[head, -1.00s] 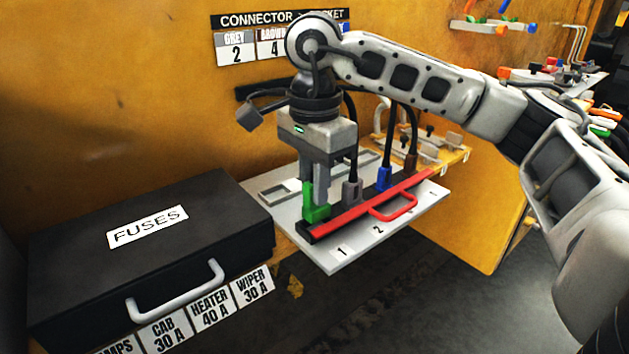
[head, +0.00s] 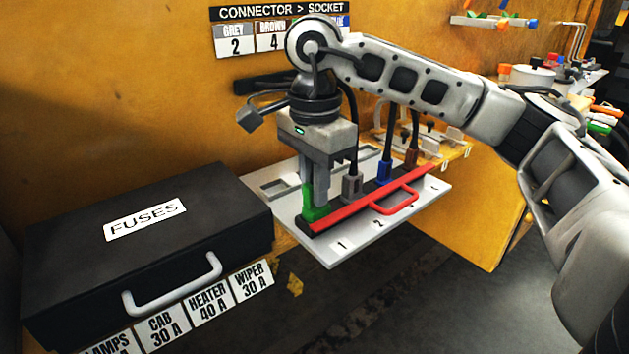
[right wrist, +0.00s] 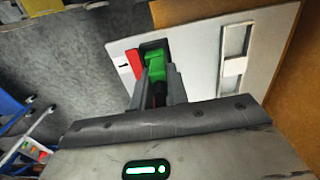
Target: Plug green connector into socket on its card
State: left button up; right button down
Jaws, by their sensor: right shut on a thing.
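My right gripper (head: 314,200) points down at the left end of a black socket strip (head: 304,229) and is shut on the green connector (head: 313,214). The connector is upright at the end socket, by the number 1, its base at the strip. Whether it is fully seated cannot be told. In the right wrist view the green connector (right wrist: 158,68) sits between the fingers, over the strip's dark end. The card (head: 279,31) on the wall reads grey 2 and brown 4; the arm covers most of the rest. My left gripper is out of view.
Grey (head: 352,187), blue (head: 385,172) and brown (head: 411,157) connectors with black cables stand along the strip. A red bar with a handle (head: 397,203) runs along its front on a pale plate (head: 335,250). A black fuse box (head: 75,240) stands at left.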

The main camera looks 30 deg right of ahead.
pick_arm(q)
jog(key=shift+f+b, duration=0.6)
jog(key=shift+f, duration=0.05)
pick_arm(e)
jog(key=shift+f, duration=0.8)
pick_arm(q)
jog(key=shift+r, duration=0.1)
pick_arm(e)
jog(key=c, duration=1.3)
grip_release()
notch_tip(320, 180, up, 2)
jog(key=shift+r, duration=0.1)
pick_arm(q)
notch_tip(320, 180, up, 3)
jog(key=p, duration=0.5)
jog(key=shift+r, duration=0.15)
pick_arm(e)
notch_tip(320, 180, up, 14)
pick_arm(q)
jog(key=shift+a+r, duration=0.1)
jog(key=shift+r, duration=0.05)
